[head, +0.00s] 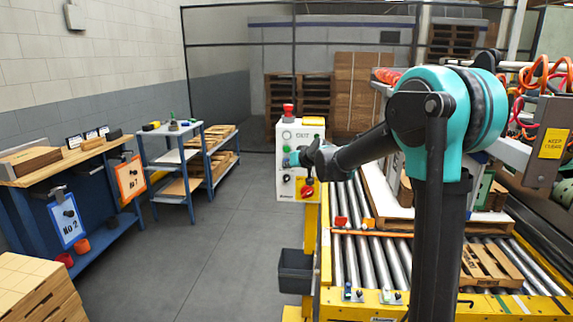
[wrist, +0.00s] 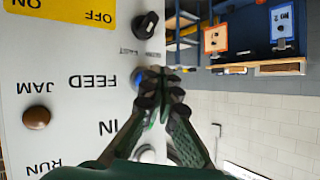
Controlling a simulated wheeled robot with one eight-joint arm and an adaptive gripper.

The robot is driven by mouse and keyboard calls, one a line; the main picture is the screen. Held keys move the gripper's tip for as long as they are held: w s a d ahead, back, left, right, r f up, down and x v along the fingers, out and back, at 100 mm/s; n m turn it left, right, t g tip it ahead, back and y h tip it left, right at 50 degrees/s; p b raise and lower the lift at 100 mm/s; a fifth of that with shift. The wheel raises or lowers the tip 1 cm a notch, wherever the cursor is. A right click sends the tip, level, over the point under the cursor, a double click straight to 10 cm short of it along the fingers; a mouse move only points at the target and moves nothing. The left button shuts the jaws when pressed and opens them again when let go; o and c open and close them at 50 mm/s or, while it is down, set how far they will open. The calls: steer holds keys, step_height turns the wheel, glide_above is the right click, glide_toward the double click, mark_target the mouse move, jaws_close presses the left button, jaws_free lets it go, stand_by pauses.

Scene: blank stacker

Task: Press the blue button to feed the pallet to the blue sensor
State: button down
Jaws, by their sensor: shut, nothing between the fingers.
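The blue button (wrist: 136,78) shows in the wrist view beside the upside-down FEED label on the white control panel (wrist: 60,125), partly hidden by my fingertips. My gripper (wrist: 162,74) is shut and empty, its tips at or just in front of the button; contact cannot be told. In the head view my gripper (head: 306,158) is at the face of the control box (head: 287,185). A wooden pallet (head: 488,264) lies on the roller conveyor (head: 375,262) at the right. Small sensor-like fittings (head: 352,294) sit on the near yellow rail; which is the blue sensor is unclear.
A black knob (wrist: 145,25) and a brown button (wrist: 36,118) are on the panel near my gripper. A red stop button (head: 288,110) tops the box. A grey bin (head: 295,271) hangs below it. Workbenches stand left; the floor (head: 210,240) between is clear.

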steer(key=shift+w, duration=0.3)
steer(key=shift+w, duration=0.4)
stand_by(0.6)
steer(key=shift+s, duration=0.15)
stand_by(0.3)
steer(key=shift+s, duration=0.7)
steer(key=shift+s+a, duration=0.1)
steer(key=shift+s, duration=2.5)
stand_by(1.5)
steer(key=s, duration=0.3)
steer(key=shift+s, duration=0.3)
